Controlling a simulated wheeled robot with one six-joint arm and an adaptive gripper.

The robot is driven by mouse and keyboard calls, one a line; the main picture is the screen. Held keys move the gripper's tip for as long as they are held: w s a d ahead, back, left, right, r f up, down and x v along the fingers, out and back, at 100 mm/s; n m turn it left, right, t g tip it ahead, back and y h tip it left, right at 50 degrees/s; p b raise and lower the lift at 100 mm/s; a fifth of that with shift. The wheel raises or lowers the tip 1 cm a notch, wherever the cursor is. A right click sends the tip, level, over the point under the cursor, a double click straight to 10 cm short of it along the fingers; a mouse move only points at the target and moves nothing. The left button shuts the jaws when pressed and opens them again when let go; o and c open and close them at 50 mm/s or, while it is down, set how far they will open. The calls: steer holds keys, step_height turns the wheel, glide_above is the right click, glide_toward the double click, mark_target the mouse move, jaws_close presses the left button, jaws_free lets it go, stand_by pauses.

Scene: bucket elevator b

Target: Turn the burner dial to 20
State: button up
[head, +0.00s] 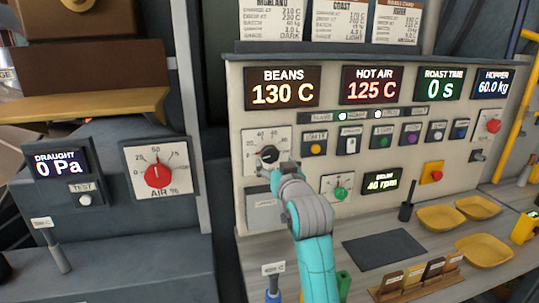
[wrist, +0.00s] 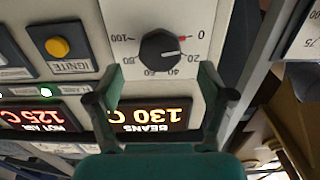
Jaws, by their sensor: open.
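The burner dial (head: 268,154) is a black knob on a white plate in the control panel, its lower part hidden by my gripper in the head view. In the wrist view, which is upside down, the knob (wrist: 161,50) sits inside a 0 to 100 scale. A white line on it appears to point toward the 20 side; a small red mark is near 0. My gripper (wrist: 160,70) is open and empty, its fingers spread wider than the knob and apart from it. In the head view my gripper (head: 284,170) is just in front of the plate.
The IGNITE button (wrist: 58,47) is beside the dial plate. The BEANS display (head: 283,88) reads 130 C above it. A green knob (head: 341,193) is below right. The red air dial (head: 158,174) is on a separate left panel. Yellow trays (head: 440,218) stand on the counter.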

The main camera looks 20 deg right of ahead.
mark_target(271, 156)
steer(key=shift+w, duration=3.15)
steer(key=c, duration=1.2)
